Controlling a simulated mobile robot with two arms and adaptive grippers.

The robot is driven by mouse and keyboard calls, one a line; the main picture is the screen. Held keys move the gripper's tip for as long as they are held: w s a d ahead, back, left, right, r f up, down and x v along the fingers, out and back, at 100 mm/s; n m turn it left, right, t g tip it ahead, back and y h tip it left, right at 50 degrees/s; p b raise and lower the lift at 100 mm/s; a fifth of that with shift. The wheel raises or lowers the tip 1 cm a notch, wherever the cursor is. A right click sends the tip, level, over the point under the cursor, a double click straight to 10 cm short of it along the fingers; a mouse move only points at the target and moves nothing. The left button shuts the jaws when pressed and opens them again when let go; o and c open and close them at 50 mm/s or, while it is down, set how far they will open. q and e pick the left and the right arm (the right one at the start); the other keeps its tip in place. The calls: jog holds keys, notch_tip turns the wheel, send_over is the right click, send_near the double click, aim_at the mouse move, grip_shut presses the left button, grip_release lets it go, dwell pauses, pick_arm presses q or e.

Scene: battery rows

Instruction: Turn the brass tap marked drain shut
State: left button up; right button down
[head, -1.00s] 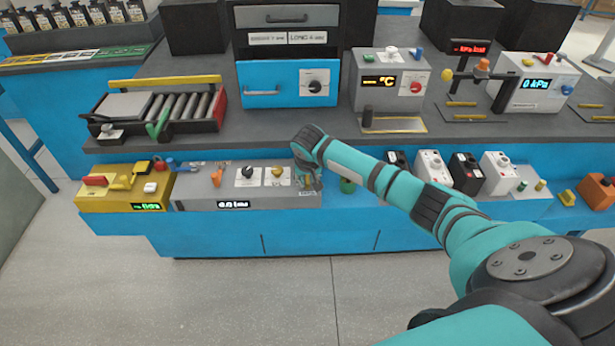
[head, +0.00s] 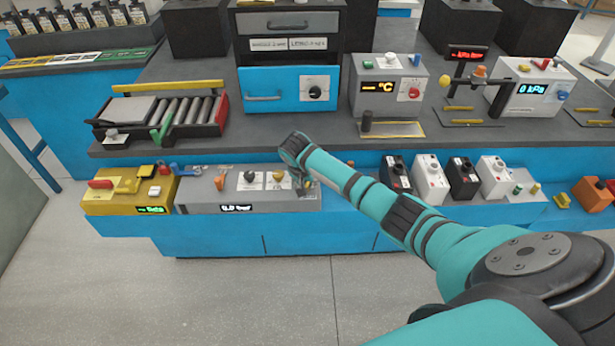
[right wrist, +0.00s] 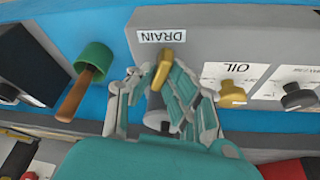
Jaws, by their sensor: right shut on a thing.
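The brass tap (right wrist: 164,70) marked DRAIN shows in the right wrist view, on the end of a grey panel (head: 205,199) just below its white label (right wrist: 163,36). Its brass lever points up toward the label, slightly tilted. My right gripper (right wrist: 150,88) is shut on the tap, with fingers on both sides of the lever. In the head view my right gripper (head: 304,186) is at the right end of the panel, and my wrist largely hides the tap. My left gripper is in neither view.
A knob marked OIL (right wrist: 232,94) and a dark knob (right wrist: 298,97) sit right of the tap in the wrist view. A green-capped thing with a wooden handle (right wrist: 85,80) is on the left. The bench's upper edge (head: 250,147) overhangs behind.

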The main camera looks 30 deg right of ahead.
jog(key=m+g, duration=0.1)
jog(key=m, duration=0.2)
jog(key=shift+w+a+h+p, duration=0.1)
jog(key=shift+a+h+p, duration=0.05)
jog(key=shift+h+p, duration=0.15)
jog(key=shift+m+g, duration=0.4)
jog(key=shift+m, duration=0.4)
jog(key=shift+f+m+g+b, duration=0.1)
jog(key=shift+m+g+b, duration=0.2)
jog(key=shift+m+b, duration=0.5)
jog(key=m+g+b, duration=0.1)
jog(key=m+b, duration=0.1)
jog(key=m, duration=0.1)
jog(key=shift+w+f+m, duration=0.1)
jog(key=shift+w+m, duration=0.05)
jog(key=shift+m, duration=0.25)
jog(key=m+g+b, duration=0.1)
jog(key=m+b, duration=0.1)
jog(key=b, duration=0.1)
jog(key=shift+m, duration=0.4)
jog(key=shift+r+m+g+b, duration=0.2)
jog(key=shift+m+g+b, duration=0.2)
jog(key=shift+m+b, duration=0.3)
